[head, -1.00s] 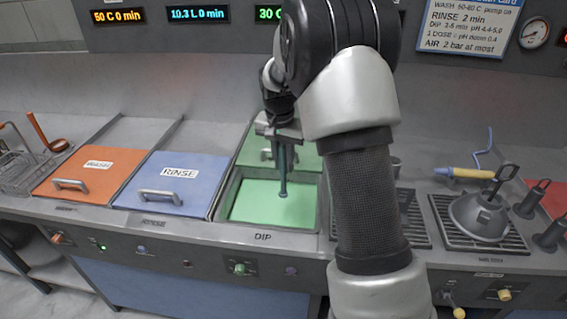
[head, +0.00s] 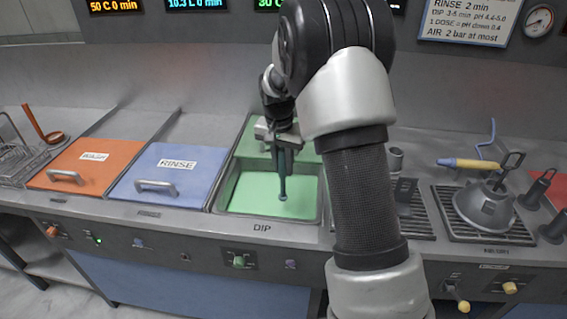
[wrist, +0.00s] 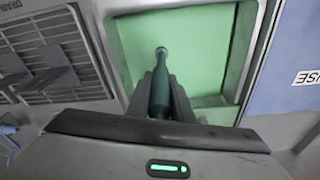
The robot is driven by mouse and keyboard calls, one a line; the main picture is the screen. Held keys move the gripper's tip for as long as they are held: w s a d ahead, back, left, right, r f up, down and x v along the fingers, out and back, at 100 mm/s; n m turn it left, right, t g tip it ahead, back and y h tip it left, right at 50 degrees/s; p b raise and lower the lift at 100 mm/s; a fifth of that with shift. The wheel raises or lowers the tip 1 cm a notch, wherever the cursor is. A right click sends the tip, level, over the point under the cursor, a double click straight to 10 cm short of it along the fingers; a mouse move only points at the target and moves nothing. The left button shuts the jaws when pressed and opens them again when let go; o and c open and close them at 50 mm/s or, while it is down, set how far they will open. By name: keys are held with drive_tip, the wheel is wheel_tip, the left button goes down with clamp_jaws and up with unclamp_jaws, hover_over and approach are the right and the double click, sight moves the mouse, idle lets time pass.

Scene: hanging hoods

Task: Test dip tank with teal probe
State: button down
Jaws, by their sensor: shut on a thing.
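The dip tank (head: 320,205) is open, with flat green liquid (head: 245,195) inside and the label DIP on its front edge. My gripper (head: 281,143) is above the tank and shut on the teal probe (head: 283,178). The probe hangs upright, tip down, over the middle of the liquid. In the wrist view the dark teal probe (wrist: 160,92) sits between the two fingers and points at the green liquid (wrist: 195,50). I cannot tell whether the tip touches the liquid.
An orange lid (head: 95,155) and a blue RINSE lid (head: 165,165) are closed to the left. Drain grates, a grey hood (head: 483,210) and a yellow-handled tool (head: 470,164) are to the right. A wire basket (head: 20,160) stands far left. Displays hang above.

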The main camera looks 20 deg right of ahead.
sight(284, 189)
drive_tip(key=shift+f+b, duration=2.85)
drive_tip(key=shift+f, duration=1.95)
drive_tip(key=shift+r+p, duration=5.05)
drive_tip(key=shift+r, duration=2.5)
